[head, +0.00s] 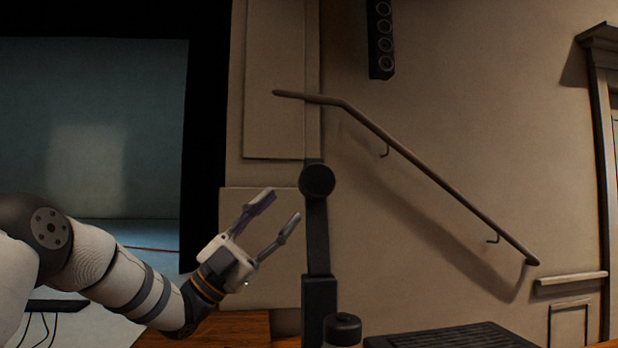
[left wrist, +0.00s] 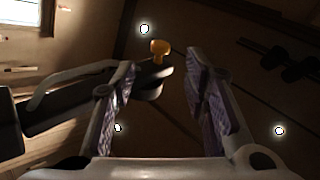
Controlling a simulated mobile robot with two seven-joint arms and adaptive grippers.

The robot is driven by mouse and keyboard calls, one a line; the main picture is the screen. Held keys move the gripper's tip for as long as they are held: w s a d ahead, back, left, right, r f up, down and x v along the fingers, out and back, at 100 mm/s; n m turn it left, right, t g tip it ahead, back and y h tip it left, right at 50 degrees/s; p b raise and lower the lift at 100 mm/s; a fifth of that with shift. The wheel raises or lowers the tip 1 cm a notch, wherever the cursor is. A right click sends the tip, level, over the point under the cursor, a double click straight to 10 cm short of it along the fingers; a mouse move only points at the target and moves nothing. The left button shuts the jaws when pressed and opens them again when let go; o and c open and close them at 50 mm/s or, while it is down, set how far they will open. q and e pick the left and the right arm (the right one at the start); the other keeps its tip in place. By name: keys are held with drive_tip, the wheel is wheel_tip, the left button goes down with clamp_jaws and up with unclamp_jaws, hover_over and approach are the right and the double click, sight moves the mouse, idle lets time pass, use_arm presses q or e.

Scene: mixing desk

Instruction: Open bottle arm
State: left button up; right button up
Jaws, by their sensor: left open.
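A black upright device (head: 318,240) stands in the middle of the head view, with a flat arm and a round dark end (head: 317,180) at its top. I cannot tell for sure that this is the bottle arm. My left gripper (head: 285,205) is open and empty, just left of the round end, fingers pointing up and right. In the left wrist view, a dark arm (left wrist: 150,88) with a yellow-orange knob (left wrist: 160,48) shows between and beyond the fingers of my left gripper (left wrist: 168,90). Contact with the left finger is unclear. My right gripper is not in view.
A short dark cylinder (head: 342,330), perhaps a bottle top, stands at the bottom beside the device's base. A black ribbed panel (head: 455,337) lies to its right. A handrail (head: 420,170) and a speaker (head: 380,38) are on the wall behind.

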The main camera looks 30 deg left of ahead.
sight(311, 176)
use_arm(q)
drive_tip(key=x, duration=0.9)
clamp_jaws()
